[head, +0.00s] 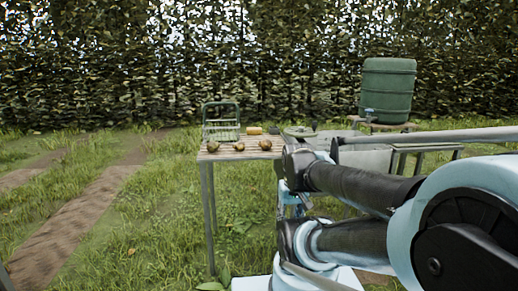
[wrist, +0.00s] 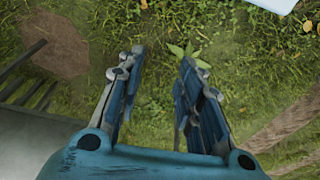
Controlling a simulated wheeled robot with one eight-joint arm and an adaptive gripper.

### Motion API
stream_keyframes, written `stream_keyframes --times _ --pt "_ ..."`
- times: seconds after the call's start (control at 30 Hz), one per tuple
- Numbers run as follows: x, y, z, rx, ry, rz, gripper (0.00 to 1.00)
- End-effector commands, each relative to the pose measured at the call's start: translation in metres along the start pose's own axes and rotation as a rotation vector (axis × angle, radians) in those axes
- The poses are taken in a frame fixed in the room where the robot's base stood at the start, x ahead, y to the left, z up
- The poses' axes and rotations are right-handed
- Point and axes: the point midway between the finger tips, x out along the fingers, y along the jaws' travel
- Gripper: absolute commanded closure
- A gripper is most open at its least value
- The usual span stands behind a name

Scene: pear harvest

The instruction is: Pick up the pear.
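Three small round brownish fruits that look like pears lie in a row near the front edge of a slatted table: a left pear (head: 213,146), a middle pear (head: 239,146) and a right pear (head: 265,145). My gripper (wrist: 158,62) is open in the wrist view, with its two blue fingers apart and only grass between and beyond them. No pear shows in the wrist view. In the head view my arm fills the right side, and the gripper is mostly hidden behind it, to the right of the pears and apart from them.
A green barrel (head: 388,88) stands back right. In the wrist view, a brown round surface (wrist: 55,43) lies upper left.

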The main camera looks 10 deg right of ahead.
Motion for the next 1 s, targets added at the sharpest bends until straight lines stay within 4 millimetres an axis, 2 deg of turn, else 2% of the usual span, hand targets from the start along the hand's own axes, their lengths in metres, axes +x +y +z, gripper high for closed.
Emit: stream_keyframes --times 0.17,0.27,0.33,0.43,0.67,0.83,1.0 --pt "0.000 0.000 0.000 0.000 0.000 0.000 0.64" --pt "-0.006 -0.001 0.006 -0.003 0.011 -0.004 0.42" --pt "-0.009 -0.003 0.002 -0.014 0.014 -0.017 0.26" --pt "-0.015 -0.009 -0.013 -0.046 0.021 -0.053 0.24" --pt "-0.036 -0.024 -0.071 -0.180 0.084 -0.188 0.24" --pt "-0.049 -0.029 -0.123 -0.286 0.164 -0.281 0.24" --pt "-0.061 -0.025 -0.178 -0.388 0.271 -0.355 0.24"
